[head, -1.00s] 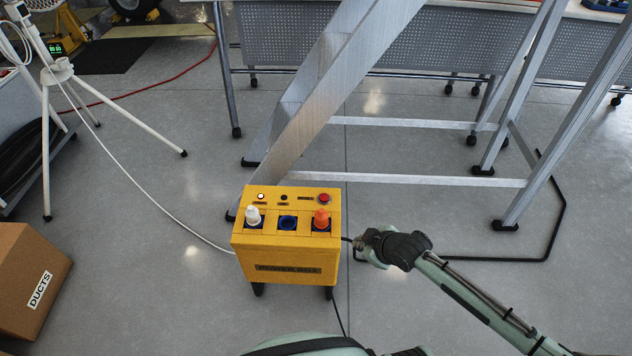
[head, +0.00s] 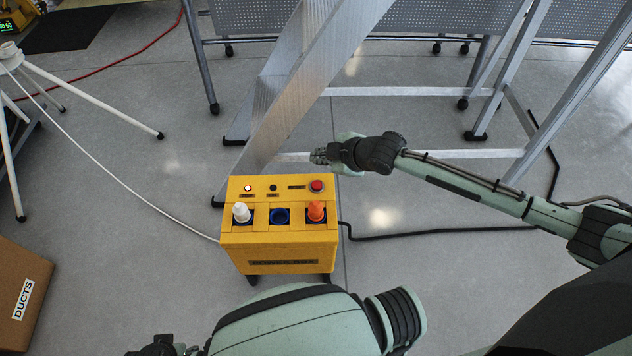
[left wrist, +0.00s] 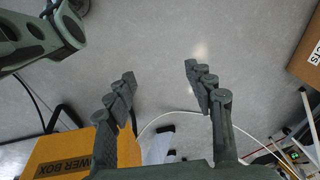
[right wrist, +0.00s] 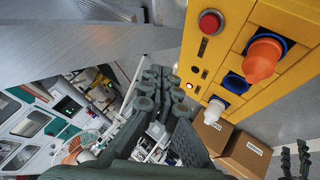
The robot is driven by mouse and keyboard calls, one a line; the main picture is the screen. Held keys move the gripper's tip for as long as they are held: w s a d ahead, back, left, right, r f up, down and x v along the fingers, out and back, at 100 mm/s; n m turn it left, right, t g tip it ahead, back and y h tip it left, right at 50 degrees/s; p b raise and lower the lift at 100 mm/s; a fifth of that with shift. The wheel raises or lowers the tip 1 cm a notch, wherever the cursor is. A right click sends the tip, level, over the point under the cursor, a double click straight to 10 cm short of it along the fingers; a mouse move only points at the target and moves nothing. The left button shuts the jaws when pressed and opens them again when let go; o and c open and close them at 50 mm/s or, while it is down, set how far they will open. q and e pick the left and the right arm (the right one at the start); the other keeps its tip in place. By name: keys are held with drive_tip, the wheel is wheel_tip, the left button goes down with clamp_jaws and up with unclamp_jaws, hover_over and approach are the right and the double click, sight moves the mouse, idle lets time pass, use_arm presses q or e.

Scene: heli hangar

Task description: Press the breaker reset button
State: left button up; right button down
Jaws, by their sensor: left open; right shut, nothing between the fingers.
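The yellow power box (head: 280,255) stands on the floor in the middle of the head view. A round red button (head: 316,186) sits at the far right corner of its top, and it also shows in the right wrist view (right wrist: 210,22). The label beside it is too small to read. My right gripper (head: 320,156) is shut and empty, just beyond the red button in the picture and apart from it; its closed fingers (right wrist: 160,80) show in the right wrist view. My left gripper (left wrist: 160,78) is open and empty, with the box at the lower left of its view.
A white plug (head: 241,212) and an orange plug (head: 316,210) stand up from the box top, with an empty blue socket (head: 279,216) between them. A metal ladder (head: 285,110) rises close behind. A cardboard box (head: 20,290) lies left; floor between is mostly clear.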

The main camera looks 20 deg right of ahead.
sight(319, 186)
wheel_tip(319, 186, down, 3)
drive_tip(key=shift+f, duration=0.15)
wheel_tip(319, 186, down, 2)
drive_tip(key=shift+f+b, duration=0.1)
drive_tip(key=shift+b, duration=1.05)
wheel_tip(319, 186, down, 3)
drive_tip(key=shift+r+b, duration=0.15)
drive_tip(key=shift+b, duration=0.85)
use_arm(q)
drive_tip(key=w+r, duration=0.3)
drive_tip(key=r, duration=0.9)
drive_tip(key=shift+w+d+t, duration=0.35)
drive_tip(key=shift+w+t, duration=0.05)
use_arm(e)
drive_tip(key=shift+f, duration=0.3)
use_arm(q)
drive_tip(key=shift+r, duration=0.1)
use_arm(e)
drive_tip(key=shift+f, duration=0.1)
drive_tip(key=shift+f, duration=0.35)
